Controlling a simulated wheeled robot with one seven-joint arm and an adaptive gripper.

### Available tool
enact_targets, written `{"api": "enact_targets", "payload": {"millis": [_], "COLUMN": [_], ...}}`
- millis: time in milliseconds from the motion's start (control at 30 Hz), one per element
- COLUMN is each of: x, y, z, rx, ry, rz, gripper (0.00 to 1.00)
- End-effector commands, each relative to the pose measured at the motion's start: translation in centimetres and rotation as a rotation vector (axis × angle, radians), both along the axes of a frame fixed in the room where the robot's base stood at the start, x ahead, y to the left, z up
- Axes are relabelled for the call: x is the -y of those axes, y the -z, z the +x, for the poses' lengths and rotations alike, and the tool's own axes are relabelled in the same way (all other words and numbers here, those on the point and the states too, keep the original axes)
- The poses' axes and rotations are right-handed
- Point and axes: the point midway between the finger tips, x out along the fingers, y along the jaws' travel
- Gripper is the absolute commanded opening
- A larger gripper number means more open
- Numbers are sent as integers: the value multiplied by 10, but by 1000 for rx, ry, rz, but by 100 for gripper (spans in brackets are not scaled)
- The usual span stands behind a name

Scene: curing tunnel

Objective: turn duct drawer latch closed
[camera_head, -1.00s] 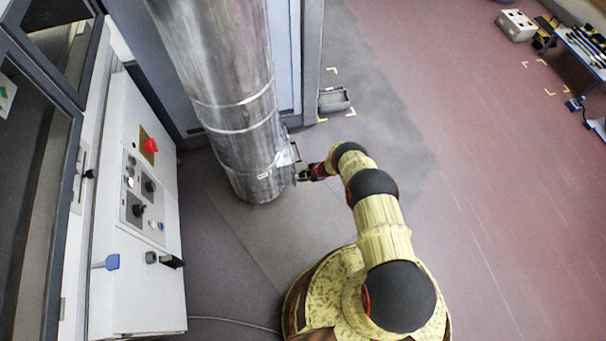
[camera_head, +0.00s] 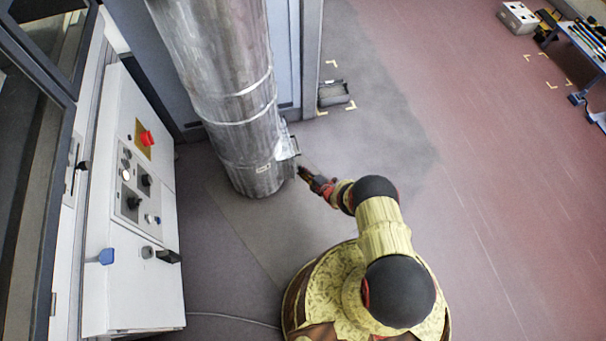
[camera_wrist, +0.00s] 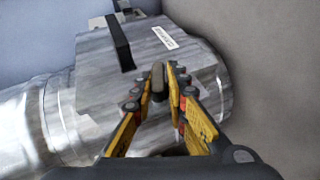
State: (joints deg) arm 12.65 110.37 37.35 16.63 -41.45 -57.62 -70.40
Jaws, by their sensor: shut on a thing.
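The duct (camera_head: 225,95) is a scuffed metal cylinder standing left of my arm. A flat metal housing, the drawer (camera_wrist: 95,75), sits on its side near the lower end, with a black bar handle (camera_wrist: 120,42) and a white label (camera_wrist: 163,37) in the wrist view. The small dark latch (camera_wrist: 158,82) stands between my fingertips. My gripper (camera_wrist: 165,80), with yellow fingers, is shut on the latch. In the head view my gripper (camera_head: 303,172) is at the duct's right side, and the latch is too small to make out. The latch's angle is hard to tell.
A white control panel (camera_head: 135,220) with knobs and a red button stands at the left. A grey bin (camera_head: 333,93) lies on the floor behind the duct. A table (camera_head: 585,40) with tools and a white box (camera_head: 517,17) are at the far right.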

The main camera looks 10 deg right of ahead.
Motion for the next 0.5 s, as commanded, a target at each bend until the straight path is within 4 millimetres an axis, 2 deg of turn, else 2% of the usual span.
{"api": "enact_targets", "payload": {"millis": [33, 200, 500], "x": [2, 1, 1], "y": [1, 0, -4], "z": [5, 4, 5], "rx": [46, 151, 253], "ry": [1, 0, -1], "rz": [1, 1, 2], "gripper": [0, 0, 0]}}
